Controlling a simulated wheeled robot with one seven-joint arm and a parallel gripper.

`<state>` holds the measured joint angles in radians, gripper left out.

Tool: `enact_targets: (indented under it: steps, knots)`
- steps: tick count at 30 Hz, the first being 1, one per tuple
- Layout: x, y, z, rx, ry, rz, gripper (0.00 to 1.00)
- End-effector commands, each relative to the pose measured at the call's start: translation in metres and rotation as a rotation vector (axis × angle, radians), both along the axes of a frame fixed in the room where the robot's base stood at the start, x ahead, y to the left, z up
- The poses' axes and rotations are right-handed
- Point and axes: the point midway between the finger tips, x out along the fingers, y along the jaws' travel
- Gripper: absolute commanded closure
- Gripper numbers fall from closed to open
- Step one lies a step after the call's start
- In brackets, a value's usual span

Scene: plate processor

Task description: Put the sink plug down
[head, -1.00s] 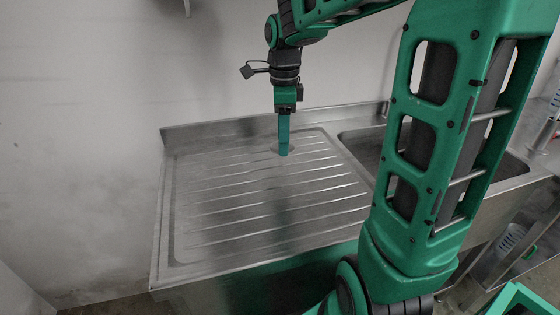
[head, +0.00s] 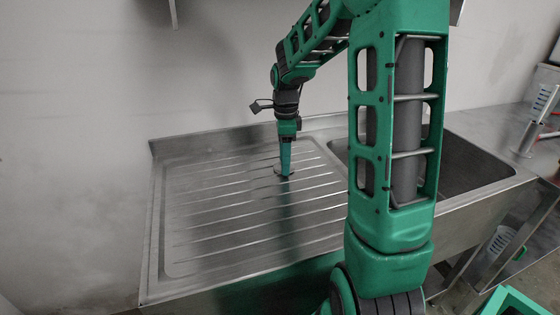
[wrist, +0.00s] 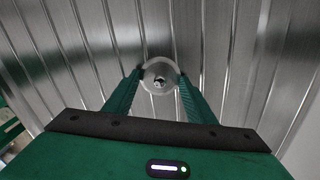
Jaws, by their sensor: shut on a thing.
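The sink plug (wrist: 160,72) is a round, pale metallic disc with a small dark centre. In the wrist view it sits between the tips of my gripper (wrist: 160,85), with a finger on each side of it. My gripper is shut on the plug. In the head view my gripper (head: 286,172) points down at the ribbed metal drainboard (head: 220,220), right of its middle. The plug (head: 279,171) shows there as a small rim at the fingertips, low over the ribs. I cannot tell whether it touches the surface.
The sink basin (head: 460,165) opens right of the drainboard, partly hidden behind my arm. A wall (head: 80,120) stands behind. The drainboard around my gripper is clear. Some white and grey items (head: 540,110) stand on the counter at the far right.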

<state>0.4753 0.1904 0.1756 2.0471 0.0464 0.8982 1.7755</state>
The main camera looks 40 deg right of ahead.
Motion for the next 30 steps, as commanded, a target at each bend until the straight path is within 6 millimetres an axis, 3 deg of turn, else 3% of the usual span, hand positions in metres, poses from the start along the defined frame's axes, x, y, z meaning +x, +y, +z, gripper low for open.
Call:
enact_targets:
  steps: [10, 11, 12, 13, 23, 30]
  knots:
    - [0.0, 0.001, -0.003, 0.0, 0.0, 0.001, 0.71]
    - [0.0, 0.001, -0.003, 0.0, 0.0, 0.001, 0.42]
    - [0.0, 0.001, -0.003, 0.0, 0.0, 0.001, 0.33]
    - [0.0, 0.001, -0.003, 0.0, 0.0, 0.001, 0.31]
    - [0.001, 0.001, 0.0, -0.001, -0.002, 0.002, 0.31]
    - [0.001, 0.001, 0.031, -0.002, -0.006, 0.002, 0.31]
